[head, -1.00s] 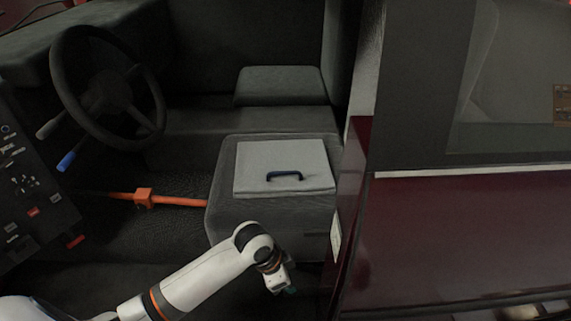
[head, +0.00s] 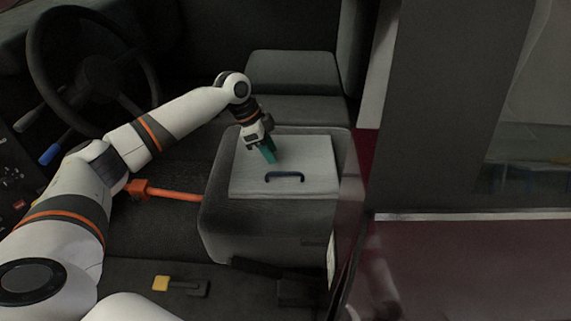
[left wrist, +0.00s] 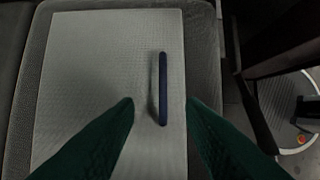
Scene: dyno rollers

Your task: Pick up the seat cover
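The seat cover (head: 244,181) is a light grey flat panel with a dark blue handle (head: 285,175), lying on the dark grey seat (head: 270,222). In the left wrist view the cover (left wrist: 95,75) fills the left and middle, and its handle (left wrist: 163,88) stands upright in the picture. My left gripper (head: 270,158) is above the cover, just behind the handle in the head view. Its green fingers (left wrist: 160,103) are apart on either side of the handle's lower end in the wrist view, with nothing between them gripped. My right gripper is not in view.
A steering wheel (head: 92,70) is at the upper left. An orange bar (head: 170,193) runs left of the seat. The dark red door (head: 460,265) is close on the right. A yellow-and-black piece (head: 180,286) is on the floor.

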